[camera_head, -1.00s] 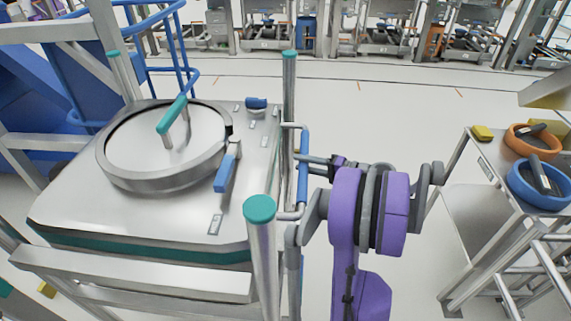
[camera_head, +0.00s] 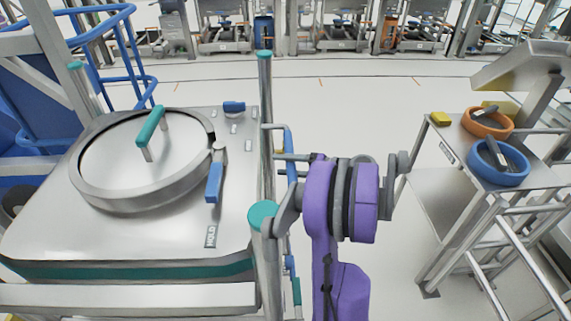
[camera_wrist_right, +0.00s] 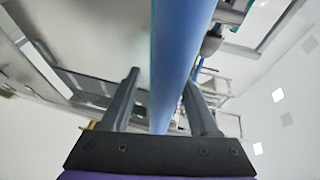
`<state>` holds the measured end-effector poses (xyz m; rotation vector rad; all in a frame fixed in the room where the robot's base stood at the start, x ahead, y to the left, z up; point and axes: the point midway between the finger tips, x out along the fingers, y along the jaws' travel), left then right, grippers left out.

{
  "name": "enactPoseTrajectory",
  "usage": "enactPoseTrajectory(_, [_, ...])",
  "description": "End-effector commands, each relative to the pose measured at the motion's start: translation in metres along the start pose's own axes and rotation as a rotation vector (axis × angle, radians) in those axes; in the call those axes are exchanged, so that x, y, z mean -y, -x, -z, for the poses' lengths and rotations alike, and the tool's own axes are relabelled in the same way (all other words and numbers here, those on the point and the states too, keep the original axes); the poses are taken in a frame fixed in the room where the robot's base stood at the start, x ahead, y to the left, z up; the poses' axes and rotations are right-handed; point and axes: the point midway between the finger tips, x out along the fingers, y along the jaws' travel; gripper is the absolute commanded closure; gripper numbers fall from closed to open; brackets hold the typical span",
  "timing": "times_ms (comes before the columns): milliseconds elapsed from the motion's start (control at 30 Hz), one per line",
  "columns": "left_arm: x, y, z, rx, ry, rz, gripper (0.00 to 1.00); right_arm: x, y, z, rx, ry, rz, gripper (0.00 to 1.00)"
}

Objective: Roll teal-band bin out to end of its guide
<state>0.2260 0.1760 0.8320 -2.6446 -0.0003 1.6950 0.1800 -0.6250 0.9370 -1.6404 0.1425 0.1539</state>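The teal-band bin (camera_head: 230,180) is a steel box at the left of the head view, with a round lid and a teal band along its lower front. A blue upright handle bar (camera_head: 292,172) stands at its right side, partly hidden. My right gripper (camera_head: 288,157) reaches this bar from the right. In the right wrist view the blue bar (camera_wrist_right: 183,50) runs between the two fingers, with a gap visible at the left finger, so the gripper looks open around it. The guide is not clearly visible. My left gripper is out of view.
Steel posts with teal caps (camera_head: 263,213) stand at the bin's right corners, close to my right arm. A steel stand (camera_head: 452,150) with orange and blue rings is at the right. Open floor lies between the bin and this stand and behind them.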

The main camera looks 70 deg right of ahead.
Motion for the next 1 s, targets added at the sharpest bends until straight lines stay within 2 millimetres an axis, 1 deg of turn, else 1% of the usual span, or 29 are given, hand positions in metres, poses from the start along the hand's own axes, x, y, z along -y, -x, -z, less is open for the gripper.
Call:
enactPoseTrajectory(267, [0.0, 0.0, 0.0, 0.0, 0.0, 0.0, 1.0, 0.001, 0.002, 0.002, -0.005, -0.001, 0.003, 0.34])
enactPoseTrajectory(367, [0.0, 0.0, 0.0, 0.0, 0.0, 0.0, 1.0, 0.002, 0.006, 0.002, -0.008, -0.001, 0.003, 0.34])
enactPoseTrajectory(467, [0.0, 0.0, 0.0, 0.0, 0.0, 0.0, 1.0, 0.002, 0.019, 0.003, -0.009, -0.001, 0.003, 0.34])
enactPoseTrajectory(700, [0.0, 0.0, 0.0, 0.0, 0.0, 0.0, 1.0, 0.001, 0.068, 0.002, -0.01, 0.0, 0.003, 0.34])
enactPoseTrajectory(800, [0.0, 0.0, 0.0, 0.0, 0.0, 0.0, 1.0, 0.001, 0.086, 0.002, -0.008, 0.0, 0.003, 0.34])
enactPoseTrajectory(900, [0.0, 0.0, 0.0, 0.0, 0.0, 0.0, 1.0, 0.001, 0.099, 0.001, -0.006, 0.0, 0.003, 0.34])
enactPoseTrajectory(1000, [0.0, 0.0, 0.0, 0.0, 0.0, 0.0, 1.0, 0.001, 0.106, 0.001, -0.005, 0.0, 0.003, 0.34])
